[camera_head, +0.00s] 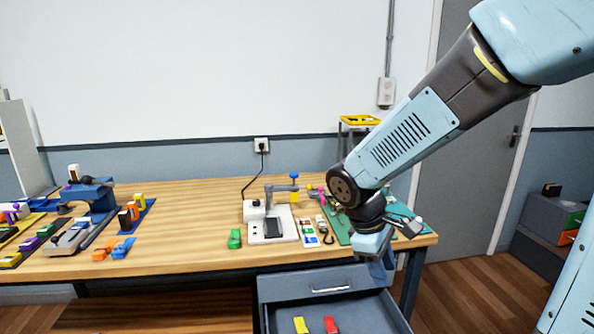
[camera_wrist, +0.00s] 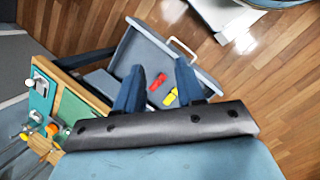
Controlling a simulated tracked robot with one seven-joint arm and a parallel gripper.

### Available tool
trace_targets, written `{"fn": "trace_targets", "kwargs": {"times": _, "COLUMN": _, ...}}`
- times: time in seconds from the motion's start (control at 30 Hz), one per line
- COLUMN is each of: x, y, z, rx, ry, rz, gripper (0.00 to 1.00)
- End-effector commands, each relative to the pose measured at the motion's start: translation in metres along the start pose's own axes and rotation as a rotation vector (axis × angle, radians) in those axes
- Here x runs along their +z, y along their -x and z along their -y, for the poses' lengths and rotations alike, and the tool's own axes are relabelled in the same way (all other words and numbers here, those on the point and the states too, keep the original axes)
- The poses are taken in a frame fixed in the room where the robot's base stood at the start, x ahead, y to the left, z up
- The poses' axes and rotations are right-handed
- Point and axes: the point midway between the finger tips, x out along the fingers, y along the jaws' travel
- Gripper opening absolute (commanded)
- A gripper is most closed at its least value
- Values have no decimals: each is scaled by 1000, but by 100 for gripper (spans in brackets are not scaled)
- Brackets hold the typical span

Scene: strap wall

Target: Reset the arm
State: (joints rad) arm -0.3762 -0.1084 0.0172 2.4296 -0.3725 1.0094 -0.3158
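My arm reaches in from the upper right in the head view and bends down over the right part of the workbench (camera_head: 190,258). My gripper (camera_head: 386,270) hangs at the bench's front edge, above the right side of an open drawer. In the wrist view my gripper (camera_wrist: 159,65) has its two dark blue fingers spread apart, with nothing held between them. The drawer (camera_head: 328,290) lies beyond the fingers, with a red piece (camera_head: 331,325) and a yellow piece (camera_head: 301,325) in it. In the wrist view they also show, red (camera_wrist: 158,82) and yellow (camera_wrist: 170,97).
A white device (camera_head: 268,222) with a crane-like arm stands mid-bench, a green block (camera_head: 235,239) to its left. A green mat (camera_head: 341,229) with small tools lies partly behind my arm. Blue fixtures (camera_head: 90,192) and several coloured blocks fill the bench's left.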

Motion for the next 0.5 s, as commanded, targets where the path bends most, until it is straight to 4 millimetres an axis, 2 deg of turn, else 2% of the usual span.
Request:
{"fn": "trace_targets", "kwargs": {"times": 0.23, "x": 40, "y": 33, "z": -8, "rx": -24, "ry": -299, "rz": -172, "gripper": 38}}
{"fn": "trace_targets", "kwargs": {"times": 0.5, "x": 81, "y": 66, "z": -8, "rx": -49, "ry": -604, "rz": -360, "gripper": 38}}
